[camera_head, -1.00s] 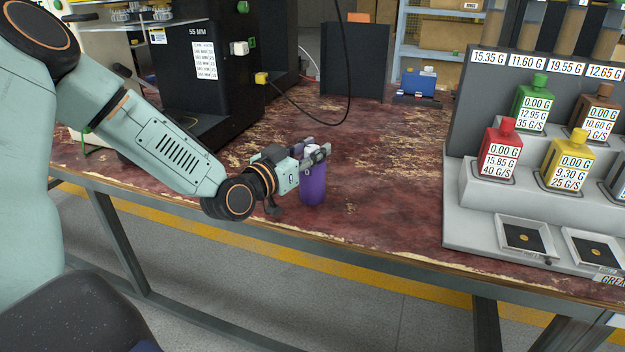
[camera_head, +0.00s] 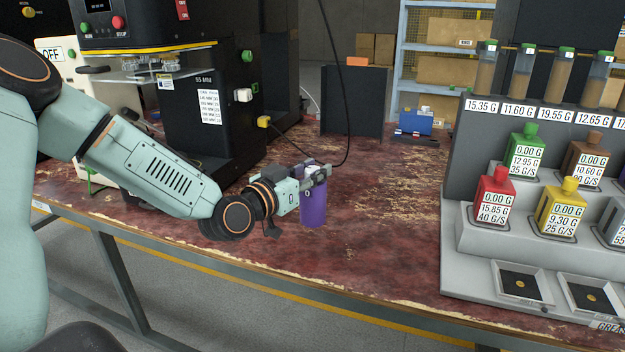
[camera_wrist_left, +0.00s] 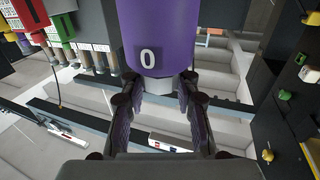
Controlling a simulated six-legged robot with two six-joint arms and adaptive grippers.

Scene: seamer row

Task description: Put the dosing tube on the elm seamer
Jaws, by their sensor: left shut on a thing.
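A purple tube (camera_head: 313,207) with a pale neck is upright over the red worn table (camera_head: 385,215). My left gripper (camera_head: 318,172) is shut on it at the neck. In the left wrist view the fingers (camera_wrist_left: 155,110) close around the grey neck, and the purple body (camera_wrist_left: 158,35) carries a white "0". Whether its base clears the table is hard to tell. A black seamer (camera_head: 205,110) marked 55 MM stands at the back left. I cannot read a name on it. My right gripper is out of view.
A grey dosing rack (camera_head: 465,240) with red, green, yellow and brown bottles and small trays stands at the right. A dark panel (camera_head: 352,103) and a blue box (camera_head: 416,122) are at the back. A black cable (camera_head: 346,90) hangs behind the tube. The middle table is clear.

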